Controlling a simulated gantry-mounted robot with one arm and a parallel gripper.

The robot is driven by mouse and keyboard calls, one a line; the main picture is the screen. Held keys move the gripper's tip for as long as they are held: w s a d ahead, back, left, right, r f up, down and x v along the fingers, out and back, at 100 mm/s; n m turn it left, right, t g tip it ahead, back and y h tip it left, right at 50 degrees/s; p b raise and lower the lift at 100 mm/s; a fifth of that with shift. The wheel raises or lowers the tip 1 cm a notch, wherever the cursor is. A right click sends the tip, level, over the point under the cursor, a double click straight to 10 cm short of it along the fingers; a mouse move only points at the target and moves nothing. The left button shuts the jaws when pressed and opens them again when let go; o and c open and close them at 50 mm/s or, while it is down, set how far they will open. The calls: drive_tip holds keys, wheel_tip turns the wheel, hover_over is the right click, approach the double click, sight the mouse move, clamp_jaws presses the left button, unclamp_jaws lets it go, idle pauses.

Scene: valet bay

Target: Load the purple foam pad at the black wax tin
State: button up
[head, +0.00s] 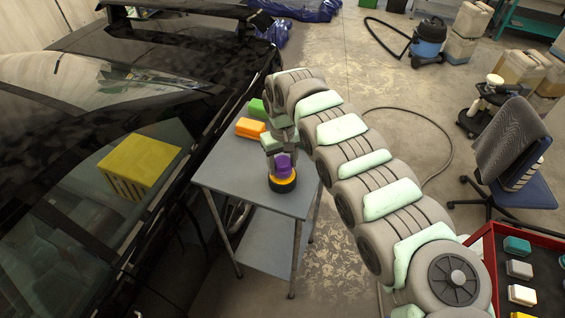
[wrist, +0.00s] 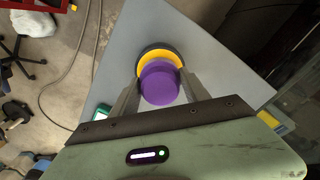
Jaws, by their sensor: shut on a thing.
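The purple foam pad (head: 284,170) is held between the fingers of my gripper (head: 283,158), over the black wax tin (head: 284,188) on the grey table. The tin is round and open, with yellow-orange wax inside. In the wrist view the pad (wrist: 159,85) sits between both fingers and covers the near part of the wax and the tin's near rim. The tin's far rim (wrist: 160,47) shows beyond it. The pad is at or just above the wax; I cannot tell whether they touch.
On the table (head: 233,186), an orange block (head: 250,128) and a green block (head: 257,109) lie behind my gripper. A black car with a yellow box (head: 140,162) on it stands close at left. A red cart (head: 492,262) with several small blocks and a chair (head: 520,160) are at right.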

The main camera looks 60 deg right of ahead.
sight(282, 160)
drive_tip(key=shift+f, duration=0.6)
idle(2.1)
drive_tip(key=shift+r+p, duration=2.95)
drive_tip(key=shift+r, duration=0.65)
